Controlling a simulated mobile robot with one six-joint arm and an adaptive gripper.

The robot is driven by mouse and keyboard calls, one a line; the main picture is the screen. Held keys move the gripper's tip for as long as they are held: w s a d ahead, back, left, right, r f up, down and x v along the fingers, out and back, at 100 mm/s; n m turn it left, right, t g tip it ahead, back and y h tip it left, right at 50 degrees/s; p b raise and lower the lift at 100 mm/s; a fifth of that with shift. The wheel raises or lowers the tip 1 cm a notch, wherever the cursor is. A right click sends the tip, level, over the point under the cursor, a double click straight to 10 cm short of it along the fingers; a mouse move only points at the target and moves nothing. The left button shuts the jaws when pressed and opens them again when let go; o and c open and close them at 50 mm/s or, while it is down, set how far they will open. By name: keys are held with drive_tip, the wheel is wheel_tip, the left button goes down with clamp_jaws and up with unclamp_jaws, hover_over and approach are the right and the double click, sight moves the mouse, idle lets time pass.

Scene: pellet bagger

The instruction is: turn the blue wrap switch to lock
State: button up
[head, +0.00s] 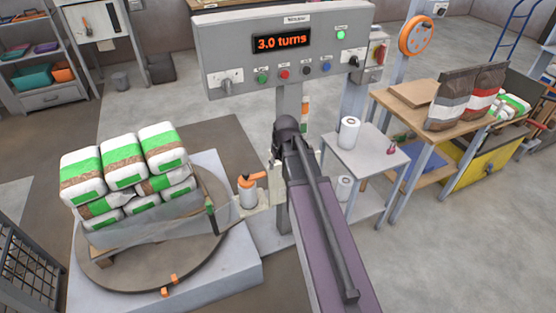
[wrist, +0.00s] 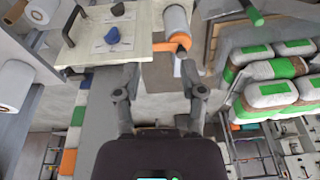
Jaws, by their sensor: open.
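A small blue knob (wrist: 112,35), which looks like the wrap switch, sits on a cream panel (wrist: 140,30) in the wrist view. The markings are too small to read, so I cannot tell which position the switch is in. My gripper (wrist: 160,68) is open and empty, its two fingers apart just below the panel, with the blue knob beyond and to the left. In the head view my arm hides the gripper and most of this panel.
A film roll with an orange end (wrist: 177,50) stands close by the right finger. A control box (head: 290,45) reads 3.0 turns. Bags (head: 125,165) are stacked on the turntable (head: 150,255) at left. A small table (head: 365,160) with a white roll stands right of my arm.

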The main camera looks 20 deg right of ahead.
drive_tip(key=shift+s+a+r, duration=0.2)
